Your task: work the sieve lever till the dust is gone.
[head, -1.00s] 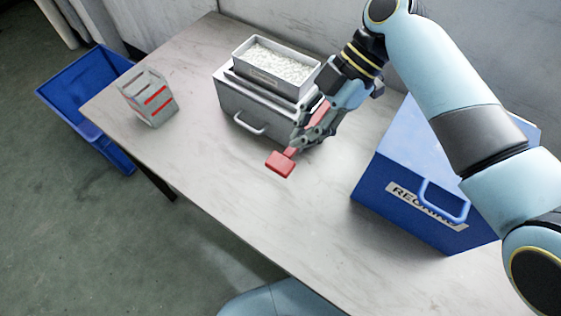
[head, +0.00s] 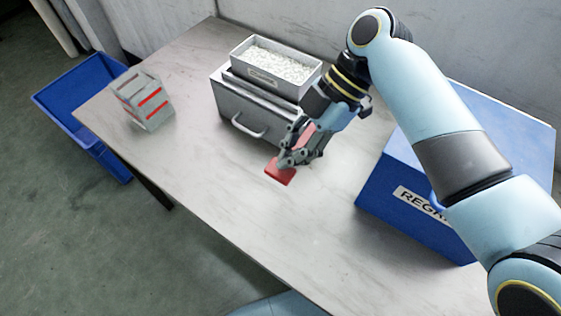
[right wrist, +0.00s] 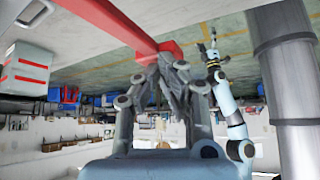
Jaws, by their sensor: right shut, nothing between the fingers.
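The sieve is a grey box (head: 237,112) with a drawer handle on its front. Its top tray (head: 241,66) holds white granules; I cannot make out dust among them. The red lever ends in a flat red handle (head: 281,176) in front of the sieve. My right gripper (head: 283,164) is shut and empty at the handle, partly covering it. In the right wrist view the red lever (right wrist: 112,22) runs just beyond the shut fingertips; I cannot tell whether they touch. My left gripper (right wrist: 208,48) appears small in that view, its fingers unclear.
A blue box with a lettered label (head: 418,203) stands at the right of the table (head: 215,200). A small grey container with red stripes (head: 146,103) is at the left edge. A blue bin (head: 82,91) stands on the floor. The table front is clear.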

